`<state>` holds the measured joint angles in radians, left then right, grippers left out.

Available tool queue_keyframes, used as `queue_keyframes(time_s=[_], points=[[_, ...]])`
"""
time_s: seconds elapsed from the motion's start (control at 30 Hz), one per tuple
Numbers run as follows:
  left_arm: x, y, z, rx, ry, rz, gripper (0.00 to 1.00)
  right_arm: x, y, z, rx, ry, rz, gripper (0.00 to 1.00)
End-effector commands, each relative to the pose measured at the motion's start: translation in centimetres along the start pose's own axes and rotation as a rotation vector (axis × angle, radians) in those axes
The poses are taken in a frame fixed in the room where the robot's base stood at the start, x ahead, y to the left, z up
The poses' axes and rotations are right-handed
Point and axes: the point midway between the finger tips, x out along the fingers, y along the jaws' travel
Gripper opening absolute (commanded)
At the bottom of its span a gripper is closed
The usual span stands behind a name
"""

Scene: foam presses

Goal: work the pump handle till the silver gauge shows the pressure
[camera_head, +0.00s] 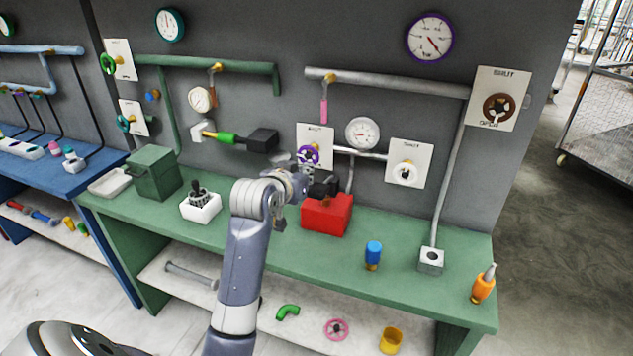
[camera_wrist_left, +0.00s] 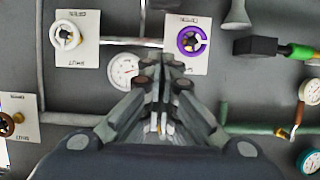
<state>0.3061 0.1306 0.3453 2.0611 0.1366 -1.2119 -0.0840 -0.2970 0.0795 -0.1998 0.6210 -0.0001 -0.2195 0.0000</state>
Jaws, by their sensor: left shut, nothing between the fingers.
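The silver-rimmed gauge (camera_head: 362,133) is on the wall right of the purple handwheel (camera_head: 308,155); its needle is too small to read surely. In the left wrist view the gauge (camera_wrist_left: 122,70) shows upside down, partly beside my fingers, near the purple wheel (camera_wrist_left: 190,40). A green grip (camera_head: 225,139) on a black block (camera_head: 262,140) sticks out from the wall; I cannot tell which part is the pump handle. My left gripper (camera_head: 306,172) is shut and empty, just in front of the purple wheel, above the red box (camera_head: 327,214). My right gripper is not in view.
A white valve wheel (camera_head: 405,172) sits right of the gauge. The green bench (camera_head: 400,285) holds a green box (camera_head: 153,172), a white switch box (camera_head: 200,207), a blue-capped part (camera_head: 373,253) and an orange bottle (camera_head: 483,285).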

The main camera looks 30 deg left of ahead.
Motion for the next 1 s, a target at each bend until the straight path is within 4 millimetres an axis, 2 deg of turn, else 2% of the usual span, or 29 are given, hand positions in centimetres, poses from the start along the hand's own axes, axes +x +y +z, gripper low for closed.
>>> queue_keyframes(time_s=[0.6,0.77,1.0], points=[[8.9,0.1,-0.2,-0.001,-0.001,0.001,0.00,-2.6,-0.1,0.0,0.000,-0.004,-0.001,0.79],[9.3,0.1,2.5,-0.001,-0.004,0.001,0.00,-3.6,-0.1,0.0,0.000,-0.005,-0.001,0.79],[9.6,0.1,3.9,-0.001,0.000,0.000,0.00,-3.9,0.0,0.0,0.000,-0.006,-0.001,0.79]])
